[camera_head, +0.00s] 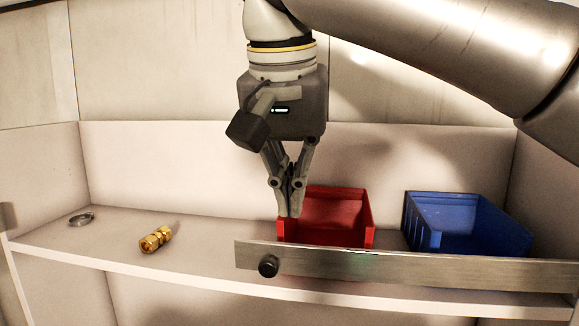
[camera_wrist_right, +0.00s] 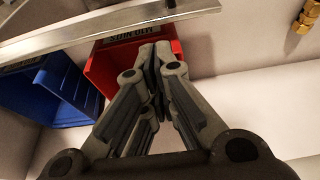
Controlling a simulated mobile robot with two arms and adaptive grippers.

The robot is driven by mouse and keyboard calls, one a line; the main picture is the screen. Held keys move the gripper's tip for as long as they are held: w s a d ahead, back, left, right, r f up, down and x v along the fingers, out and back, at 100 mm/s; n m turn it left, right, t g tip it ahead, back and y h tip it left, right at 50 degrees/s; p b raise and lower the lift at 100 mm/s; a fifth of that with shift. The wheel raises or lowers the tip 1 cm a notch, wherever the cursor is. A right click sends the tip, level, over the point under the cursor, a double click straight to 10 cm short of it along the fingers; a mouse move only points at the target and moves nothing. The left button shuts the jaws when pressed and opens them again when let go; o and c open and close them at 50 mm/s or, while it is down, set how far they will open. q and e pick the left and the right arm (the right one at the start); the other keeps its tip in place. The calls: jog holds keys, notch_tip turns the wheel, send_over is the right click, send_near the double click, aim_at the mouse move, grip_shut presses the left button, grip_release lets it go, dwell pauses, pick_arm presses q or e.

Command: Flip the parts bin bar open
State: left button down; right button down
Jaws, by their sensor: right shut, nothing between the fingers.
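The parts bin bar (camera_head: 400,268) is a flat metal strip with a black knob (camera_head: 268,266) near its left end. It runs across the front of the red bin (camera_head: 345,212) and the blue bin (camera_head: 455,222). My right gripper (camera_head: 290,212) is shut and empty, pointing down at the red bin's left side, behind the bar. I cannot tell whether it touches the bin. In the right wrist view the shut fingers (camera_wrist_right: 155,50) show over the red bin (camera_wrist_right: 108,70), with the bar (camera_wrist_right: 110,28) beyond. My left gripper is not in view.
A brass fitting (camera_head: 156,239) and a metal ring clamp (camera_head: 82,218) lie on the white shelf (camera_head: 110,245) to the left. The shelf's back and side walls enclose the space. Bare shelf shows between the fitting and the red bin.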

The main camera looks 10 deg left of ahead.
jog(key=p+x, duration=0.1)
jog(key=x, duration=0.3)
jog(key=shift+f, duration=0.2)
jog(key=shift+w+f, duration=0.15)
jog(key=shift+f, duration=0.25)
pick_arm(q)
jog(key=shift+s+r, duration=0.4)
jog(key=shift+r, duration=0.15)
